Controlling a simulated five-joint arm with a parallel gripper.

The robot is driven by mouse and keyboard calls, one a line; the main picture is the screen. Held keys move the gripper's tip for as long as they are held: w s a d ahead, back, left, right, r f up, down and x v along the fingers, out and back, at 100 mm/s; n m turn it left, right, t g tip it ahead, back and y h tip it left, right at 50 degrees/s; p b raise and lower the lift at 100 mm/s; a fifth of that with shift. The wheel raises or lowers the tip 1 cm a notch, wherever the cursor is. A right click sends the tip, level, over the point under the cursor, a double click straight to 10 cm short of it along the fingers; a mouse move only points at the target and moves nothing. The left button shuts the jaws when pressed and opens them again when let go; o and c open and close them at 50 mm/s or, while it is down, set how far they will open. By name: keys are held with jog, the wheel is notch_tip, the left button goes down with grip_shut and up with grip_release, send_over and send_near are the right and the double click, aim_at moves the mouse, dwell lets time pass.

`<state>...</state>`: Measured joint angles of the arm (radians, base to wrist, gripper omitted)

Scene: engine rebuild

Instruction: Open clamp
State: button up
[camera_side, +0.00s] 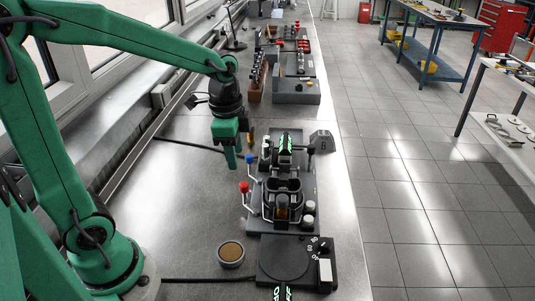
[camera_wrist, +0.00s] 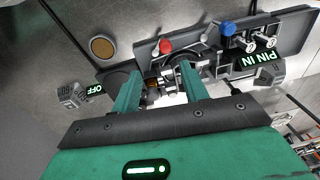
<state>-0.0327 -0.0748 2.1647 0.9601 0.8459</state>
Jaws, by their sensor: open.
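The work fixture (camera_side: 270,200) stands on the steel bench, with a metal clamp frame around a dark part. A lever with a red knob (camera_side: 244,187) and one with a blue knob (camera_side: 249,158) stick up on its left side. I cannot tell which lever works the clamp, or whether the clamp is shut. The red knob (camera_wrist: 166,46) and blue knob (camera_wrist: 228,29) also show in the wrist view. My gripper (camera_side: 231,168) hangs left of the fixture, apart from both knobs. Its fingers (camera_wrist: 161,88) are spread and empty in the wrist view, with the fixture partly hidden behind them.
A round brown-topped dish (camera_side: 231,252) and a dark turntable unit (camera_side: 290,262) stand at the near end. A block marked B (camera_side: 321,142) stands right of the fixture.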

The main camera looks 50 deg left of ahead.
aim_at(244, 184)
jog(key=shift+w+a+f+m+g, duration=0.1)
jog(key=shift+w+f+m+g, duration=0.15)
jog(key=shift+w+f+m, duration=0.4)
jog(key=shift+w+a+f+m+g, duration=0.1)
jog(key=shift+w+f+m+g, duration=0.3)
jog(key=shift+f, duration=0.45)
jog(key=shift+f, duration=0.15)
jog(key=shift+f, duration=3.75)
grip_shut()
